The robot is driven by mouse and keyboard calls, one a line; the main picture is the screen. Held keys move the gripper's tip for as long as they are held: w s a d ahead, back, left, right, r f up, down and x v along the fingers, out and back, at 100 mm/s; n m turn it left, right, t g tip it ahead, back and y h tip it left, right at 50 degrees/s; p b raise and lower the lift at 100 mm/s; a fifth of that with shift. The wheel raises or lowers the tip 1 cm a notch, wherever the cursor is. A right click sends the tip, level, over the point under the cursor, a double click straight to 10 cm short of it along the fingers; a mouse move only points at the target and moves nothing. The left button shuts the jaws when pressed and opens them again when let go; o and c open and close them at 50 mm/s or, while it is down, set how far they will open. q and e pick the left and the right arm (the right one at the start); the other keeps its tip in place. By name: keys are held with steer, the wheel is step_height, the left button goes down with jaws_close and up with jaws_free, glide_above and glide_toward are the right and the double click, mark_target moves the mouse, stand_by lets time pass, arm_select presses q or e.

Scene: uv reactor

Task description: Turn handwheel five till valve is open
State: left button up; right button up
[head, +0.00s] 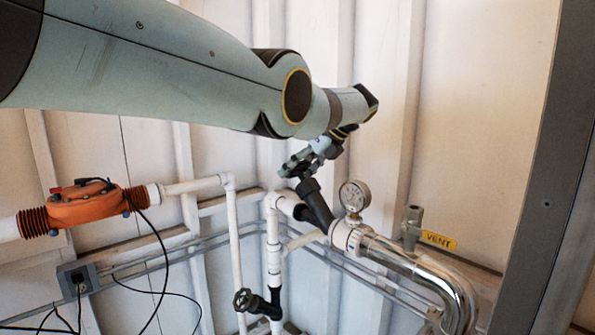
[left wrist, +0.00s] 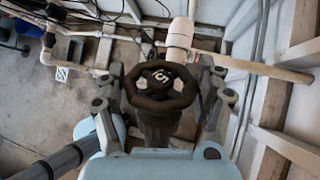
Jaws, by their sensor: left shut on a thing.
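Handwheel five (left wrist: 160,88) is a dark round wheel with a "5" on its hub, in the middle of the left wrist view. My left gripper (left wrist: 160,98) has one finger on each side of the wheel and is shut on its rim. In the head view my left gripper (head: 310,160) is at the top of the slanted black valve body (head: 314,203), and the wheel itself is mostly hidden behind the fingers. Whether the valve is open cannot be seen. My right gripper is in neither view.
A pressure gauge (head: 354,196) stands just right of the valve, above a shiny metal pipe (head: 410,262). A yellow VENT label (head: 438,240) is further right. A second black valve (head: 256,302) sits lower. An orange unit (head: 88,206) with cables is at left.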

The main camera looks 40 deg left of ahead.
arm_select(q)
steer(key=o, duration=0.8)
steer(key=v, duration=1.2)
steer(key=shift+o, duration=0.4)
steer(key=shift+a, duration=0.1)
